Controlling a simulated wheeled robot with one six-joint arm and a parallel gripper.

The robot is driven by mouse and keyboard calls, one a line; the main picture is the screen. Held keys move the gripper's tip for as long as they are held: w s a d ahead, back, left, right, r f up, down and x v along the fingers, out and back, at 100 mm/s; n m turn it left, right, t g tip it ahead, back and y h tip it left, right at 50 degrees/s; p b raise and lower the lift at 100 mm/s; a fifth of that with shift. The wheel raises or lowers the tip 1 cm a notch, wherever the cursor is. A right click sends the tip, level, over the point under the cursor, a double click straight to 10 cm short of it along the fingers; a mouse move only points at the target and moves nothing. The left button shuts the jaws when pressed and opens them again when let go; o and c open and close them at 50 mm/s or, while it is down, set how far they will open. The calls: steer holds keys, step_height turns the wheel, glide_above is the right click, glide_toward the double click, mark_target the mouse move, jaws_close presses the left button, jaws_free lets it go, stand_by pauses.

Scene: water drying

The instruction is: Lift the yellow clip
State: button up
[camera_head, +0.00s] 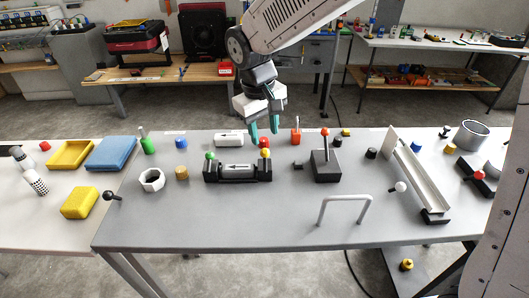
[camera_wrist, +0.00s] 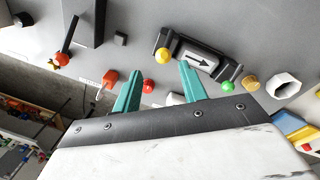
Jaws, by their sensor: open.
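A yellow ball knob (camera_head: 265,153), which looks like the yellow clip, sits at the right end of a black holder (camera_head: 238,178) on the grey table. A green ball knob (camera_head: 210,155) sits at its left end. A grey cylinder with an arrow (camera_head: 238,167) lies in the holder between them. The yellow knob also shows in the wrist view (camera_wrist: 162,55), beyond and between my fingertips. My gripper (camera_head: 264,131) is open and empty, above and behind the holder, with its teal fingers pointing down. The fingers touch nothing that I can make out.
A red ball (camera_head: 264,142) is just behind the yellow knob. A white cylinder (camera_head: 229,138) lies behind the holder. A black block with an upright red-tipped lever (camera_head: 326,166) stands to the right. The table front (camera_head: 220,220) is clear left of a white arch (camera_head: 345,205).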

mark_target(264, 149)
steer(key=shift+w+a+f, duration=0.1)
steer(key=shift+a+f, duration=0.2)
steer(key=shift+f, duration=0.15)
steer(key=f, duration=0.7)
steer(key=shift+w+d+f, duration=0.2)
steer(key=shift+w+d, duration=0.05)
steer(key=shift+d, duration=0.15)
steer(key=c, duration=0.9)
